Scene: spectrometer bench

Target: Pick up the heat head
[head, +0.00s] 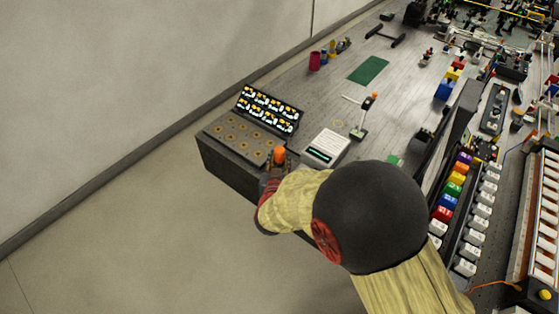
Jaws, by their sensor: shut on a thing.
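The heat head (279,154) appears to be the small piece with the orange top in my gripper, at the near right corner of a dark box with round gold-ringed spots. My gripper (276,170) is shut on it. Only the orange top shows clearly; its lower part is hidden by the gripper. My arm reaches in from the lower right and covers much of the gripper, so the fingertips are hard to make out. I cannot tell whether the piece still touches the box or is lifted clear.
The dark box (222,152) has a tilted lit display (268,107) at its back. A white device (327,147) stands close right, with a small orange-tipped stand (364,117) behind it. A green mat (368,70) lies farther back. Bare floor lies left of the bench.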

